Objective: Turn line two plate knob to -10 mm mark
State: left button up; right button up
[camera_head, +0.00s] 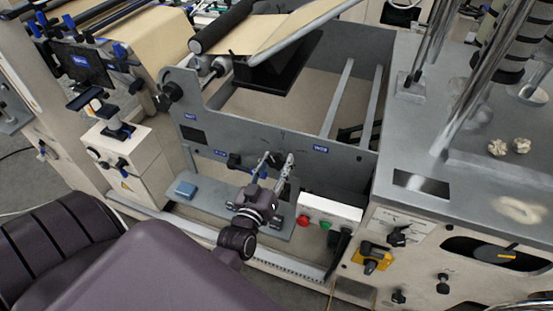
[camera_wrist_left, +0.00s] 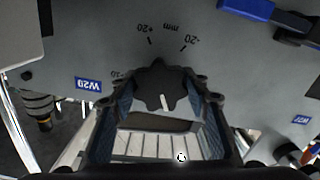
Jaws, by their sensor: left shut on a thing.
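The dark lobed plate knob (camera_wrist_left: 160,84) sits on the grey machine plate in the left wrist view. A pale line on the knob points toward the bottom of that picture. Scale marks with "+20", "mm" and "-20" show inverted around it; other marks are too small or covered. My left gripper (camera_wrist_left: 163,92) is shut on the knob, one finger on each side. In the head view my left gripper (camera_head: 277,162) reaches the front face of the grey side plate (camera_head: 240,125), and its fingers hide the knob. My right gripper is not in view.
A white button box (camera_head: 331,207) with red and green buttons stands right of the gripper. The grey-topped machine (camera_head: 480,185) stands at right. Blue-handled parts (camera_wrist_left: 262,12) show above right in the wrist view.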

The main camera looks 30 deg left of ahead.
pick_arm(q)
jog(key=n+p, duration=0.1)
jog(key=n, duration=0.3)
jog(key=shift+r+n, duration=0.1)
jog(key=shift+n, duration=0.2)
jog(key=n, duration=0.4)
jog(key=shift+d, duration=0.1)
jog(key=shift+n, duration=0.4)
jog(key=o, duration=1.2)
jog(key=shift+c, duration=0.2)
jog(key=v, duration=1.2)
